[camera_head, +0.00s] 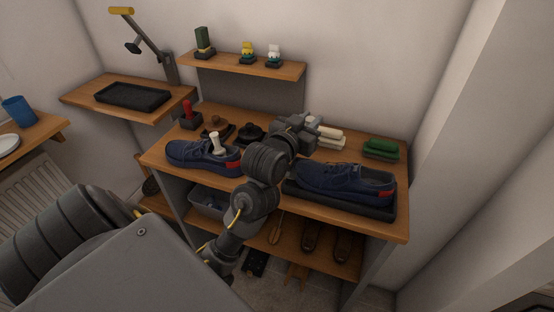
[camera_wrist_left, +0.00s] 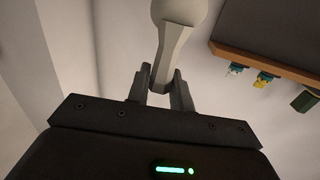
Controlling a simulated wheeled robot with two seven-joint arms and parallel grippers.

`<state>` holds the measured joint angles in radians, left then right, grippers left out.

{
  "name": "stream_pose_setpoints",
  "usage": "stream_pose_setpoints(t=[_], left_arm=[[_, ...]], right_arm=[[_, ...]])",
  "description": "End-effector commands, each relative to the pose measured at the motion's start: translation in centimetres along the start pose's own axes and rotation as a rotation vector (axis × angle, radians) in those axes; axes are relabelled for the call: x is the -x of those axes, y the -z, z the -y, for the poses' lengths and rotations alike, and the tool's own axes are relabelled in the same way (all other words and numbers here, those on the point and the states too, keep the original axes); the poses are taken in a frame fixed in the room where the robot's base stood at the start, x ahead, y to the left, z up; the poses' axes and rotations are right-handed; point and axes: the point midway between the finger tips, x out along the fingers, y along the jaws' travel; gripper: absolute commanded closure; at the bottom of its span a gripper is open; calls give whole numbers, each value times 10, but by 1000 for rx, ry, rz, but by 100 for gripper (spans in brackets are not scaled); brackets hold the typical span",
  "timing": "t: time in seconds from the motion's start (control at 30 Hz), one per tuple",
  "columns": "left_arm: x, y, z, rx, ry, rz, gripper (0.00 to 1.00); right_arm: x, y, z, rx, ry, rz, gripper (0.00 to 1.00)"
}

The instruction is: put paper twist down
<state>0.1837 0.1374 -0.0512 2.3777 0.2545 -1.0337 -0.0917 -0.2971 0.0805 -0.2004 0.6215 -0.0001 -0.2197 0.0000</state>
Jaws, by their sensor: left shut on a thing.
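The paper twist (camera_wrist_left: 170,45) is pale, with a narrow stem and a wide rounded head, in the left wrist view. My left gripper (camera_wrist_left: 160,88) is shut on its stem, and the head points away from the jaws. In the head view my left gripper (camera_head: 303,130) is above the back of the bench, and the held twist is mostly hidden there. A similar pale twist (camera_head: 216,143) stands in the opening of the left blue shoe (camera_head: 190,154). The right blue shoe (camera_head: 345,181) lies on a dark tray (camera_head: 340,202). My right gripper is not in view.
The wooden bench (camera_head: 400,225) also bears a red-handled tool (camera_head: 190,115), dark round items (camera_head: 249,133), pale blocks (camera_head: 329,138) and a green brush (camera_head: 381,149). A shelf (camera_head: 235,67) with small figures is above. Bare wood shows at the bench's right end.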

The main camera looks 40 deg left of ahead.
Motion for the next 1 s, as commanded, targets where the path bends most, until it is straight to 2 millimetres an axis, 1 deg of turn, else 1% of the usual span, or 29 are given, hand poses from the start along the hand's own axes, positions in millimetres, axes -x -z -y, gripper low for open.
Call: stream_pose_setpoints(t=[0.03, 0.17, 0.33, 0.47, 0.6, 0.77, 0.87, 0.9, 1.0], left_arm=[[-4, -1, 1, 4, 15, -2, 100], [-10, 0, 3, -5, 41, -2, 100], [-11, 0, 5, -12, 48, -1, 100], [-14, -3, 13, -20, 50, -2, 100], [-21, -12, 31, -26, 50, 2, 100], [-36, -25, 66, -27, 53, 5, 100], [-46, -37, 90, -23, 51, 5, 100], [-49, -48, 95, -19, 48, 7, 100], [-56, -68, 109, -15, 47, 5, 100]], right_arm=[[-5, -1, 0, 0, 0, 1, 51], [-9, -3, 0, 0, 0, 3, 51], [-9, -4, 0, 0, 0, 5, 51], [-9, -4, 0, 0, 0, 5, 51], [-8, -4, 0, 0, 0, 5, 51], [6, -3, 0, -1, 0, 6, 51], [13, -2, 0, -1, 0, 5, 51], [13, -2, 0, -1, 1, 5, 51], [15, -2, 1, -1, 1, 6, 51]])
